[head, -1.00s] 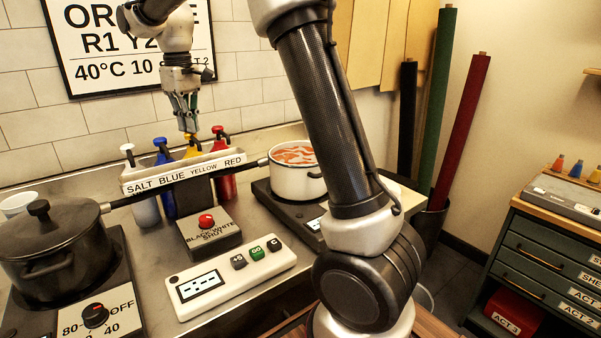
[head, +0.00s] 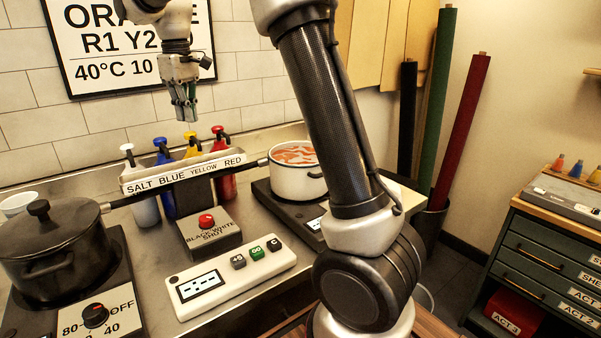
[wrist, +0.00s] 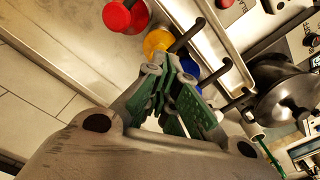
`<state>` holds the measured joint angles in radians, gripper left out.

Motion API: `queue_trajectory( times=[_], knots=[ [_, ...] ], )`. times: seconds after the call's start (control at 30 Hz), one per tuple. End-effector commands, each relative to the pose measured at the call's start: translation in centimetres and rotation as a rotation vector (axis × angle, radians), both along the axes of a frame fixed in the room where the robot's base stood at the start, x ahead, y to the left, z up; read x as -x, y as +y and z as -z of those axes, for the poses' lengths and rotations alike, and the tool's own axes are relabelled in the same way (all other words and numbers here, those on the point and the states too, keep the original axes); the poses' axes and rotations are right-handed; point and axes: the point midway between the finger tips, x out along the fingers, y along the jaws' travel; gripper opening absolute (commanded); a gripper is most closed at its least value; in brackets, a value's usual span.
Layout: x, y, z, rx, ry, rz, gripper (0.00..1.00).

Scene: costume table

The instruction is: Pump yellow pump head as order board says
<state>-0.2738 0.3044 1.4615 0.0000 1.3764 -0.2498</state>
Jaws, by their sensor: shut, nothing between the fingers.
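The yellow pump head (head: 190,136) stands on its bottle behind the label strip, between the blue pump (head: 161,145) and the red pump (head: 219,132). In the wrist view the yellow pump head (wrist: 158,42) shows just past the fingertips. My gripper (head: 186,116) is shut and empty, pointing down above the yellow pump head with a small gap. In the wrist view my gripper's green fingers (wrist: 172,75) are together. The order board (head: 130,45) on the wall reads "R1 Y2" and "40°C 10"; my arm hides part of it.
The label strip (head: 185,174) reads SALT, BLUE, YELLOW, RED. A white pump (head: 128,150) stands at the left end. A black pot (head: 52,255), a white pot (head: 298,183) with red contents, a red-button box (head: 208,229) and a white control panel (head: 231,277) are around.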

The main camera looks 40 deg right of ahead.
Motion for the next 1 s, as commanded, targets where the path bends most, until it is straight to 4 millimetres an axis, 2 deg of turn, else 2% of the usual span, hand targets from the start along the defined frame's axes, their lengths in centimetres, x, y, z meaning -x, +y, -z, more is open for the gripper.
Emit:
queue_trajectory(
  times=[0.43, 1.0],
  knots=[
    [0.0, 0.0, -4.6, 0.000, -0.001, 0.000, 0.00],
    [0.0, 0.0, -5.0, 0.000, -0.001, 0.000, 0.00]
  ],
)
